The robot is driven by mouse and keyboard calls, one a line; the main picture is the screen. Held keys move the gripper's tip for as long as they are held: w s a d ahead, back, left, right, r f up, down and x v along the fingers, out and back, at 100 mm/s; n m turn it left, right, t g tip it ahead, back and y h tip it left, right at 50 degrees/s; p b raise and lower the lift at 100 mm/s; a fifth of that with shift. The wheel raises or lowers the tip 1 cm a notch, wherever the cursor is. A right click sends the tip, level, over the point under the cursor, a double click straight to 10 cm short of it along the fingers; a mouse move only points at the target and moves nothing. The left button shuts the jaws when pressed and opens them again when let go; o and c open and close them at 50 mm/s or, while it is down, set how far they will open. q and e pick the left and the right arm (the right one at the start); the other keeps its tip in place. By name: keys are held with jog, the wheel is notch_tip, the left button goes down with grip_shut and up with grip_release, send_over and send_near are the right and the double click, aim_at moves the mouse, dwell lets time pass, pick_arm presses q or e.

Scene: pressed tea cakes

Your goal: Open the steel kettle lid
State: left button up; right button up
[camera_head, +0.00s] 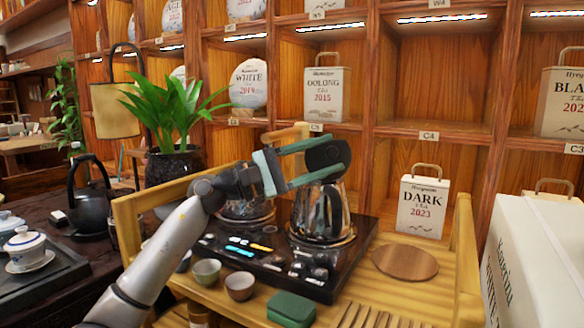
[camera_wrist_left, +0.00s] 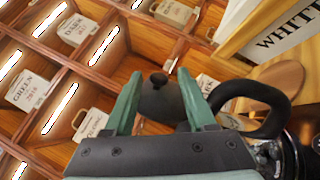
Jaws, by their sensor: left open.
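The steel kettle (camera_head: 318,215) stands on the dark stove panel (camera_head: 215,250) in the head view, its shiny body below my gripper. A dark rounded part, seemingly the kettle lid (camera_head: 325,153), shows above the body between my fingers. In the left wrist view the dark lid (camera_wrist_left: 160,102) has a small knob on top, with the black kettle handle (camera_wrist_left: 262,128) to its right. My left gripper (camera_head: 318,160) is open, with its green fingers on either side of the lid; I cannot tell whether they touch it. My right gripper is out of view.
Small cups (camera_head: 207,271) and a green box (camera_head: 291,309) sit in front of the stove. A round wooden board (camera_head: 405,262) and a DARK tea box (camera_head: 422,207) are to the right. A potted plant (camera_head: 175,160) stands behind left. Shelves rise close behind.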

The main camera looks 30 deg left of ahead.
pick_arm(q)
jog(key=b+v, duration=0.1)
jog(key=v, duration=0.9)
jog(key=shift+a+f, duration=0.15)
jog(key=shift+a, duration=0.05)
jog(key=shift+s+a, duration=0.1)
jog(key=shift+s, duration=0.05)
